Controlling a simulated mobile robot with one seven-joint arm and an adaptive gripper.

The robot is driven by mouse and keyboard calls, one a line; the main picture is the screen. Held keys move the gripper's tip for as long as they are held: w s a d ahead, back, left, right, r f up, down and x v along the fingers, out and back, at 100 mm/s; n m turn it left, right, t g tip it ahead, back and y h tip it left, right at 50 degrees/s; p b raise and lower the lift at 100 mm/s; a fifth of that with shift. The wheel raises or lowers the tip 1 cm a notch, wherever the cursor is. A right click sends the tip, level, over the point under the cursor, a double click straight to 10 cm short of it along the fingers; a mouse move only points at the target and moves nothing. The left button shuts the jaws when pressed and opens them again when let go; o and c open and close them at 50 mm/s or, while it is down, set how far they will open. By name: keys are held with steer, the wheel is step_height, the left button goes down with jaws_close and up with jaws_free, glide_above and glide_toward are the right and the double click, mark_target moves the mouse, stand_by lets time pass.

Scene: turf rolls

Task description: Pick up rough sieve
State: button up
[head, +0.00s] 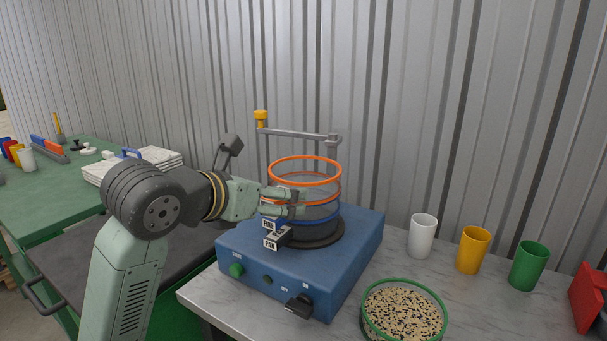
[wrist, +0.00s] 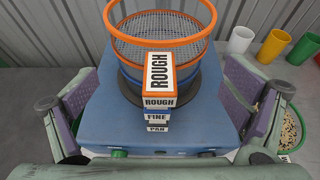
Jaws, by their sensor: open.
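The rough sieve (head: 334,164) has an orange rim and a wire mesh, and sits on top of a stack on the blue shaker (head: 352,254). Its handle, labelled ROUGH (wrist: 159,72), points toward my wrist camera. Below it are the handles labelled FINE (wrist: 157,116) and PAN (wrist: 157,128). My gripper (wrist: 160,95) is open, with one finger on each side of the handles and a wide gap to both. In the head view my gripper (head: 287,201) is at the left front of the stack and hides part of it.
A grey bar with a yellow knob (head: 261,115) stands behind the stack. White (head: 421,236), yellow (head: 472,250) and green (head: 528,266) cups and a green-rimmed sieve of grains (head: 403,314) are on the marble counter (head: 487,308). A green table (head: 40,200) is at left.

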mark_target(298, 183)
steer(key=x, duration=0.3)
steer(key=shift+f+p, duration=0.1)
steer(key=shift+p, duration=0.2)
jaws_close()
stand_by(1.0)
